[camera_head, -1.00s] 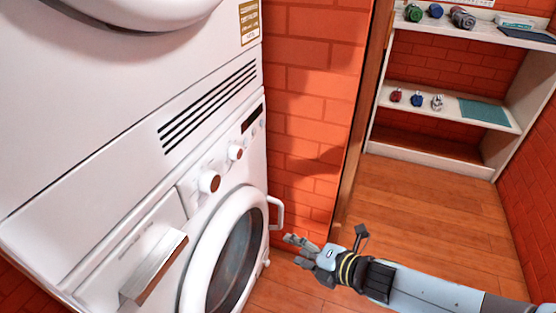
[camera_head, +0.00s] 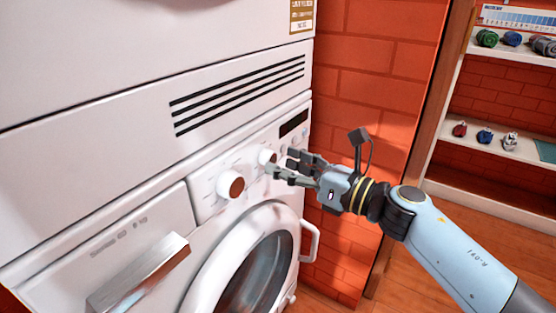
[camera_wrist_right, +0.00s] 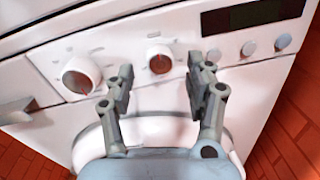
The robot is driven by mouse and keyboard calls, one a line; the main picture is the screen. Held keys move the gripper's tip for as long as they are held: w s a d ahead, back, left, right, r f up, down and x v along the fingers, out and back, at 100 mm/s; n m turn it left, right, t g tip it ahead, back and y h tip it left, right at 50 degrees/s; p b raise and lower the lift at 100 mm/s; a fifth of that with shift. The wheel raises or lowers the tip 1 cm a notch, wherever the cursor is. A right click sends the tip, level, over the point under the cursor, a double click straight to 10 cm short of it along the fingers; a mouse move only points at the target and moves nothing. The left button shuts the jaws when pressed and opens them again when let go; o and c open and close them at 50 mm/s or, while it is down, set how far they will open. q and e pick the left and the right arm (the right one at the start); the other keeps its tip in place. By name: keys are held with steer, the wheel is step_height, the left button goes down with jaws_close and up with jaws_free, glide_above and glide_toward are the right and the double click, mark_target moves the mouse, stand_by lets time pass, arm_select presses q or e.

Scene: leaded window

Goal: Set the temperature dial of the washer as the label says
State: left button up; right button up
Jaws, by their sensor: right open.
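The white washer (camera_head: 150,235) fills the left of the head view. Its panel carries a larger dial (camera_head: 231,184) with a brown face and a smaller dial (camera_head: 267,157) to its right. In the right wrist view the larger dial (camera_wrist_right: 80,77) is at left and the smaller dial (camera_wrist_right: 159,58) lies ahead, between the lines of the fingers. My right gripper (camera_head: 282,165) is open and empty, close in front of the panel by the smaller dial; its fingers (camera_wrist_right: 158,82) look apart from it. Panel markings are too small to read. My left gripper is not in view.
A dark display (camera_wrist_right: 253,17) and several round buttons (camera_wrist_right: 248,48) sit right of the dials. The round door (camera_head: 245,265) with its handle (camera_head: 309,241) is below. A brick wall (camera_head: 375,90) stands to the right, then shelves (camera_head: 500,140) with small items. A label (camera_head: 301,14) is above.

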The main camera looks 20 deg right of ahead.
mark_target(268, 158)
steer(key=shift+x, duration=0.75)
steer(key=shift+w+a, duration=0.25)
steer(key=shift+w, duration=0.2)
jaws_close()
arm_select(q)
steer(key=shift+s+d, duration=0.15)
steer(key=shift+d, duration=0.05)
